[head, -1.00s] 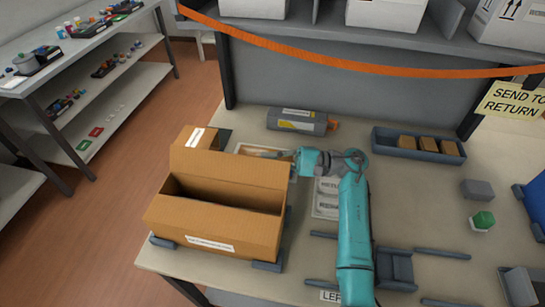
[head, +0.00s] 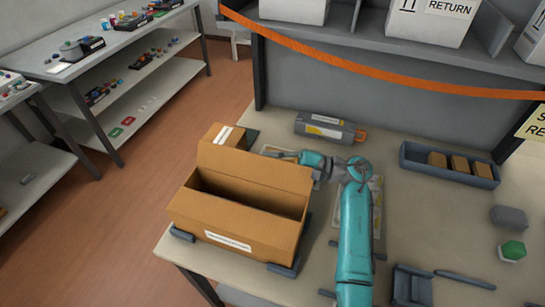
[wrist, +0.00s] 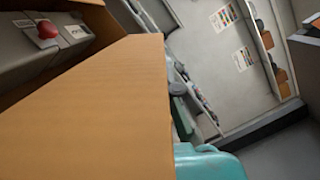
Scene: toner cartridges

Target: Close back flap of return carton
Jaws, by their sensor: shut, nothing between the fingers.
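The return carton (head: 250,222) is a brown box at the near left of the bench, its top open. Its back flap (head: 262,176) stands up along the far side. The near panel carries a white label. My gripper (head: 318,166) is at the flap's right end, on its far side. Its fingers are shut and mostly hidden by the cardboard, and I cannot tell whether they touch it. In the wrist view a large cardboard panel (wrist: 95,105) fills the left and middle, close to the camera.
A smaller brown box (head: 221,134) with a white label stands behind the carton. A grey toner cartridge (head: 326,128) lies behind my gripper. A blue-grey tray (head: 447,176) with brown boxes is at right. Low grey blocks (head: 283,268) flank the carton. An orange strap (head: 380,78) crosses the back.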

